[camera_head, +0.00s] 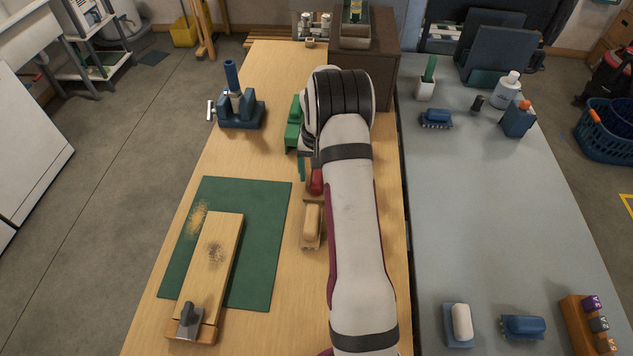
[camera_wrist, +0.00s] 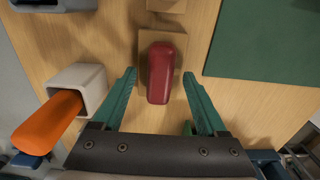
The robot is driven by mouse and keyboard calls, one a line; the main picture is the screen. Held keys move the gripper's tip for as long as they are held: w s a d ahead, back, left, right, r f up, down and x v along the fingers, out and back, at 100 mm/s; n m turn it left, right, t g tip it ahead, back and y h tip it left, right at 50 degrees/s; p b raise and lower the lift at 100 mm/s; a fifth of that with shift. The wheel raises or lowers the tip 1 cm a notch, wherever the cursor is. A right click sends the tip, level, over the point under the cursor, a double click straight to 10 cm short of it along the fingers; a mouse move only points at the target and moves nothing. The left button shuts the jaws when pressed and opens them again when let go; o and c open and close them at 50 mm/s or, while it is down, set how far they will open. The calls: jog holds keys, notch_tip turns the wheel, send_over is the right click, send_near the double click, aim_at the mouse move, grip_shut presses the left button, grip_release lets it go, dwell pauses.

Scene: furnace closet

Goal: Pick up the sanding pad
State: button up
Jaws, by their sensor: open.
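A red-topped pad (camera_wrist: 161,73) on a tan base lies on the wooden bench. It lies between the two green fingers of my gripper (camera_wrist: 159,76), which is open with a gap on both sides. In the head view the red pad (camera_head: 315,182) is partly covered by my arm. A similar pad with a tan top (camera_head: 311,222) sits just nearer on the bench; its end also shows at the top of the wrist view (camera_wrist: 167,5). I cannot tell by name which is the sanding pad.
A green mat (camera_head: 262,215) bears a wooden board (camera_head: 221,258) with a dark patch. A blue vise (camera_head: 238,110) stands farther back. In the wrist view, an orange handle (camera_wrist: 45,125) sticks out of a pale holder (camera_wrist: 88,78) beside my gripper. Several brushes and bottles stand on the grey table (camera_head: 480,220).

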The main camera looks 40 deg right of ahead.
jog(key=shift+f, duration=0.55)
grip_shut()
jog(key=shift+r, duration=0.1)
notch_tip(320, 180, up, 10)
jog(key=c, duration=0.8)
grip_release()
grip_shut()
